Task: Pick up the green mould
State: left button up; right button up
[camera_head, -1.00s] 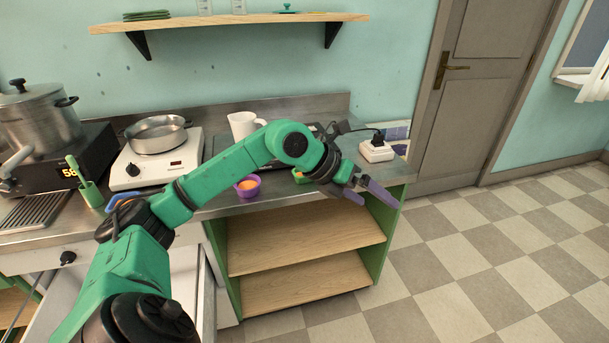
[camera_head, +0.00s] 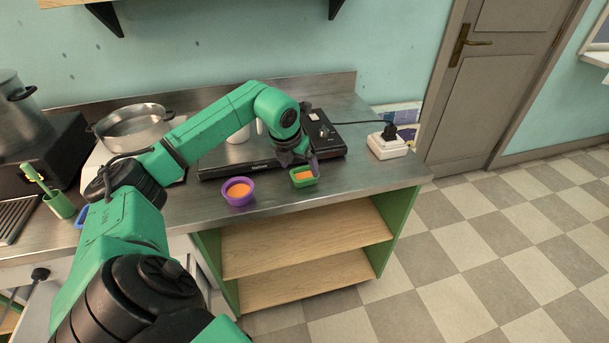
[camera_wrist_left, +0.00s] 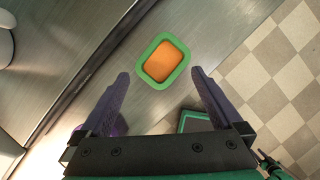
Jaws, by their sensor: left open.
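The green mould (camera_head: 304,177) is a small rectangular tray with orange filling. It sits on the metal counter near its front edge, in front of the black hot plate. In the left wrist view the mould (camera_wrist_left: 163,60) lies just beyond the two fingertips, roughly centred between them. My left gripper (camera_head: 297,162) is close above and behind the mould in the head view, its fingers partly overlapping it. In the wrist view my left gripper (camera_wrist_left: 160,73) is open, with nothing between its fingers. My right gripper is out of view.
A purple round mould (camera_head: 238,191) with orange filling stands left of the green one. The black hot plate (camera_head: 327,135) is behind, and a white socket block (camera_head: 388,146) is to the right. A pan (camera_head: 135,127) stands at the left.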

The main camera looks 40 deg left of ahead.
aim_at(303, 172)
pick_arm(q)
jog(key=p+x, duration=0.1)
jog(key=x, duration=0.3)
jog(key=shift+w+d, duration=0.2)
jog(key=shift+w, duration=0.05)
jog(key=shift+w+a+f, duration=0.1)
jog(key=shift+f, duration=0.2)
jog(key=c, duration=1.1)
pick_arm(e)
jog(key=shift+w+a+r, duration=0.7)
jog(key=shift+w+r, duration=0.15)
pick_arm(q)
jog(key=shift+r, duration=0.15)
